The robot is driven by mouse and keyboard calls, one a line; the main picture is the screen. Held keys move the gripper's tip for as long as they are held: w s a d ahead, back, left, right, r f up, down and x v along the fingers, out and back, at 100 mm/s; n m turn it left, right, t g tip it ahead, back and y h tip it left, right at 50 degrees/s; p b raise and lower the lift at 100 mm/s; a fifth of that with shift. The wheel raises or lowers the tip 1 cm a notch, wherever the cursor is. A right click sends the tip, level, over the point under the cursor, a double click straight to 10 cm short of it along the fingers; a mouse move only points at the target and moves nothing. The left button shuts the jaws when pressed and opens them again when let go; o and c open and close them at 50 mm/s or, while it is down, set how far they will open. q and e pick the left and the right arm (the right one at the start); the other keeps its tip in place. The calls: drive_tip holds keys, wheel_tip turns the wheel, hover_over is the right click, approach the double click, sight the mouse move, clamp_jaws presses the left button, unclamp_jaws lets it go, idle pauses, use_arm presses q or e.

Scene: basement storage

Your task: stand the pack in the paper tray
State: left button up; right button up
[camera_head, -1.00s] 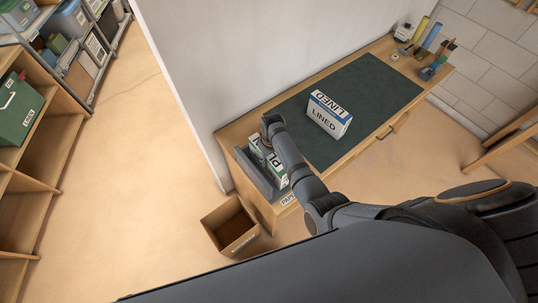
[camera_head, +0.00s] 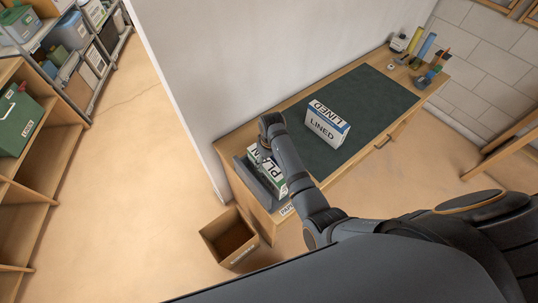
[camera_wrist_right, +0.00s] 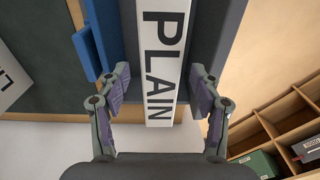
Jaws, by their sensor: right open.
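The pack labelled PLAIN (camera_head: 266,171), white and green, stands at the grey paper tray (camera_head: 258,186) on the left end of the desk. In the right wrist view the white PLAIN face (camera_wrist_right: 161,60) lies between the two spread fingers of my right gripper (camera_wrist_right: 160,85), with gaps on both sides. The grey tray wall (camera_wrist_right: 222,35) shows right of it. In the head view my right gripper (camera_head: 265,147) is over the pack's far end, and its fingers are mostly hidden. The pack's base is hidden. My left gripper is not in view.
A white and blue LINED pack (camera_head: 327,123) stands on the dark desk mat (camera_head: 375,90). A blue upright piece (camera_wrist_right: 88,50) shows beside the left finger. An open box (camera_head: 230,240) stands on the floor by the desk. Shelves (camera_head: 40,165) are at the left.

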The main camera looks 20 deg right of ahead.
drive_tip(key=r, duration=0.6)
drive_tip(key=shift+s+d+r+b, duration=0.1)
drive_tip(key=shift+s+r+b, duration=0.1)
drive_tip(key=shift+r+b, duration=0.2)
drive_tip(key=s+d+f+m+t, duration=0.1)
drive_tip(key=s+d+f+m, duration=0.1)
drive_tip(key=s+d, duration=0.5)
drive_tip(key=s+d+r+m+t+h, duration=0.15)
drive_tip(key=s+r, duration=0.35)
drive_tip(key=s, duration=0.7)
wheel_tip(320, 180, down, 28)
drive_tip(key=s+d+b, duration=0.1)
drive_tip(key=d+b, duration=0.2)
drive_tip(key=b, duration=0.2)
drive_tip(key=s+d+f+g+b, duration=0.1)
drive_tip(key=s+f+b, duration=0.3)
drive_tip(key=s+f, duration=1.5)
wheel_tip(320, 180, down, 5)
drive_tip(key=shift+s+r+g, duration=0.15)
drive_tip(key=shift+s+g, duration=0.2)
drive_tip(key=shift+s, duration=0.05)
